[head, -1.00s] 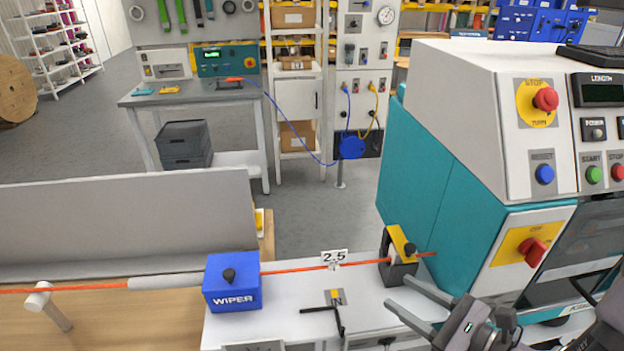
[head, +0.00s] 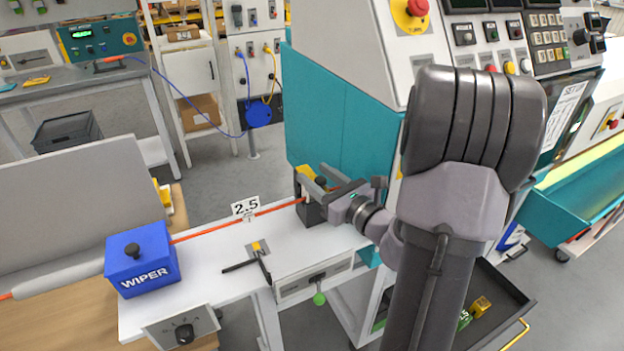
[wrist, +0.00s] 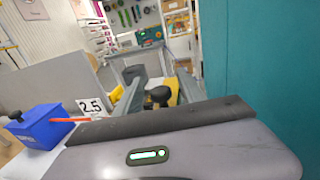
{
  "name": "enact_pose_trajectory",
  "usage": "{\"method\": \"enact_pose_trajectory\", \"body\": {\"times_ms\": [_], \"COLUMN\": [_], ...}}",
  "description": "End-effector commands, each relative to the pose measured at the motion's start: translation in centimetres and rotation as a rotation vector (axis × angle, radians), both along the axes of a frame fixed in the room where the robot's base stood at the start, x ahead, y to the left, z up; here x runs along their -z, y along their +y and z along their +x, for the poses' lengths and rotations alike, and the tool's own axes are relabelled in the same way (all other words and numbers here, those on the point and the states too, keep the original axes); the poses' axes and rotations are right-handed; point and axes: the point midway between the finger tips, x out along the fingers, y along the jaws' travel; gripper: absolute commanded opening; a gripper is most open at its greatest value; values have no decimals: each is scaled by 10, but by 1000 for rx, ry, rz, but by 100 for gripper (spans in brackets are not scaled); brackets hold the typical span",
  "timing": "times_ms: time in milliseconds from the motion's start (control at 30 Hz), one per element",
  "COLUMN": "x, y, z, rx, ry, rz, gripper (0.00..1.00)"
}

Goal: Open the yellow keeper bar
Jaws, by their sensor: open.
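The yellow keeper bar (head: 307,171) lies on top of the dark cable guide block (head: 311,214) at the right end of the white bench, against the teal machine. It carries a black knob (head: 320,182). In the wrist view the bar (wrist: 172,90) and its knob (wrist: 158,96) show between my fingers. My gripper (head: 312,177) is open, with one finger on each side of the bar and knob; I cannot tell whether either touches. The orange cable (head: 275,209) runs into the block, which my gripper partly hides.
The blue wiper box (head: 140,262) stands at the bench's left, with the cable leading from it. A 2.5 sign (head: 246,206) and a black lever (head: 250,262) stand between. The teal machine (head: 340,110) rises close behind my gripper. A dark tray (head: 490,300) is lower right.

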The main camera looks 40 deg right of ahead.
Motion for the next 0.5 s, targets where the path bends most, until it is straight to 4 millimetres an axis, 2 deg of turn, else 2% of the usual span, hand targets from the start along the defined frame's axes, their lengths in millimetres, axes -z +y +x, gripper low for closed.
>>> {"method": "enact_pose_trajectory", "body": {"times_ms": [167, 433, 467, 500], "x": [0, 0, 0, 0], "y": [-1, -1, -1, -1], "z": [18, 20, 20, 20], "rx": [-1, 0, 0, 0], "ry": [0, 1, 1, 1], "rz": [-1, -1, -1, -1], "gripper": [47, 47, 45, 37]}}
